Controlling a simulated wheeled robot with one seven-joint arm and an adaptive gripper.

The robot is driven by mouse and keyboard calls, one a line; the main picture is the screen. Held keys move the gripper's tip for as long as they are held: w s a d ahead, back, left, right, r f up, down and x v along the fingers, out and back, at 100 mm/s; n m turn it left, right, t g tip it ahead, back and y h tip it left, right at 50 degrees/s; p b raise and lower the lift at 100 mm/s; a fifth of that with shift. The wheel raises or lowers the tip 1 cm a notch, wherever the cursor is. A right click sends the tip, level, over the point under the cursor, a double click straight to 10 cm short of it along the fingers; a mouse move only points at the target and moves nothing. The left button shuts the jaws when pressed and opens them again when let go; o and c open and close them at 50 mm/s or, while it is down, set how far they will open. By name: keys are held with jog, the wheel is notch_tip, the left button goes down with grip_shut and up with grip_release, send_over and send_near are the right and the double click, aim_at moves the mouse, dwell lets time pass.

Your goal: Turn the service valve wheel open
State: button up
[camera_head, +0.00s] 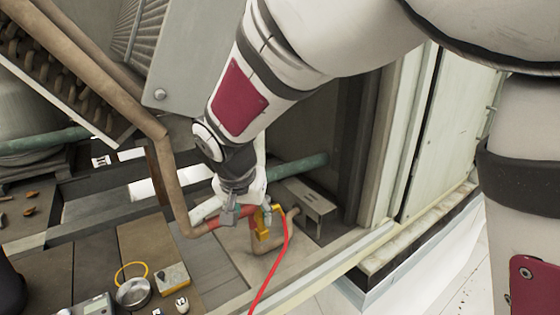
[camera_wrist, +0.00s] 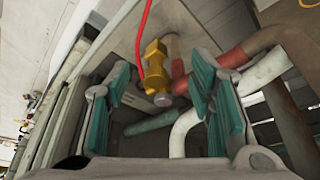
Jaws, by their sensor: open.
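A yellow valve fitting (camera_head: 262,232) sits among the pipes just below my gripper (camera_head: 247,211) in the head view. In the wrist view the yellow fitting (camera_wrist: 153,72) shows between the fingers of my gripper (camera_wrist: 160,78), towards their far ends. A small grey round end (camera_wrist: 163,100) shows just below it. I cannot tell whether this is the service valve wheel, and no clear wheel shape shows. A red hose (camera_head: 278,268) runs from the fitting. My gripper is open, its two teal-padded fingers wide apart, with nothing visibly held.
A red pipe (camera_wrist: 255,45) and a white pipe (camera_wrist: 262,72) run close to the right finger. A brown pipe (camera_head: 170,190) passes left of my gripper. A small bench-like grey box (camera_head: 306,200) stands to the right. A gauge (camera_head: 133,293) and tools lie at lower left.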

jog(key=w+f, duration=0.1)
jog(key=w, duration=0.3)
jog(key=w+d+f, duration=0.1)
jog(key=w, duration=0.4)
jog(key=w+d+f, duration=0.1)
jog(key=w, duration=0.4)
jog(key=shift+f, duration=0.4)
jog(key=shift+w+f, duration=0.25)
jog(key=shift+f, duration=0.35)
jog(key=shift+c, duration=0.6)
jog(key=c, duration=1)
